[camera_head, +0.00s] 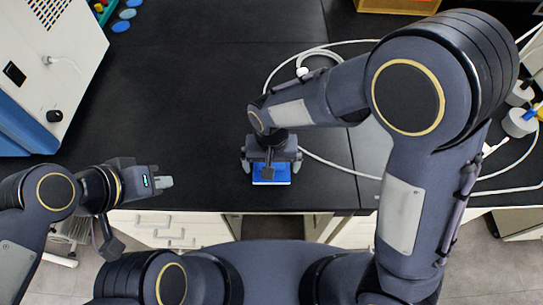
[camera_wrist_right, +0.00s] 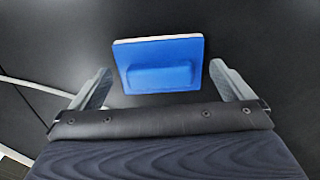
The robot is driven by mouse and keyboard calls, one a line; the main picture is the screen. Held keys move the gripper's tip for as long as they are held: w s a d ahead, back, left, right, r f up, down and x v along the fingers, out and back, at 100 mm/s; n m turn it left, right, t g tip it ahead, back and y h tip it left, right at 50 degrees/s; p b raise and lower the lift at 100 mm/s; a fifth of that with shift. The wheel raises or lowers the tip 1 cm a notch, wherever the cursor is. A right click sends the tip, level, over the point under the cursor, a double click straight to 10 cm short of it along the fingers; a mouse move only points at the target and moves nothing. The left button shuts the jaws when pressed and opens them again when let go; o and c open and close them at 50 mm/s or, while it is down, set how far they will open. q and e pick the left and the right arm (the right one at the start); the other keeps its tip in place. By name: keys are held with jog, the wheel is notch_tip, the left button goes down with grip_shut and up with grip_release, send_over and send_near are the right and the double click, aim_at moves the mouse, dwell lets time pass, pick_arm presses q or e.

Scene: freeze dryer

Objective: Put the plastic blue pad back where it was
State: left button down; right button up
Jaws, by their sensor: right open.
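The blue plastic pad (camera_head: 271,179) lies flat on the black bench top near its front edge. In the right wrist view the pad (camera_wrist_right: 158,65) is a blue plate with a raised block on it and a pale far edge. My right gripper (camera_head: 271,166) is just above the pad, pointing down. In the right wrist view its fingers (camera_wrist_right: 165,84) are apart, to either side of the pad, with gaps between. My left gripper (camera_head: 164,182) is over the front edge of the bench at the left, away from the pad; its fingertips look close together.
A white and blue machine (camera_head: 45,65) stands at the left of the bench (camera_head: 190,110). A white hose (camera_head: 335,168) curves behind and right of the pad. Blue discs (camera_head: 122,26) lie at the back left. The bench left of the pad is clear.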

notch_tip(320, 180, up, 12)
jog(key=s+d+r+t+y, duration=0.1)
jog(key=d+r+y, duration=0.1)
jog(key=d, duration=0.4)
jog(key=s+d+r+y, duration=0.2)
jog(key=d, duration=0.4)
jog(key=s+d+m+t, duration=0.1)
jog(key=s+d+t, duration=0.3)
jog(key=s+d, duration=0.4)
jog(key=shift+s+d+f+m+t+p, duration=0.25)
jog(key=shift+s+d+m+t+p, duration=0.05)
jog(key=shift+s+t+p, duration=0.1)
dwell(0.4)
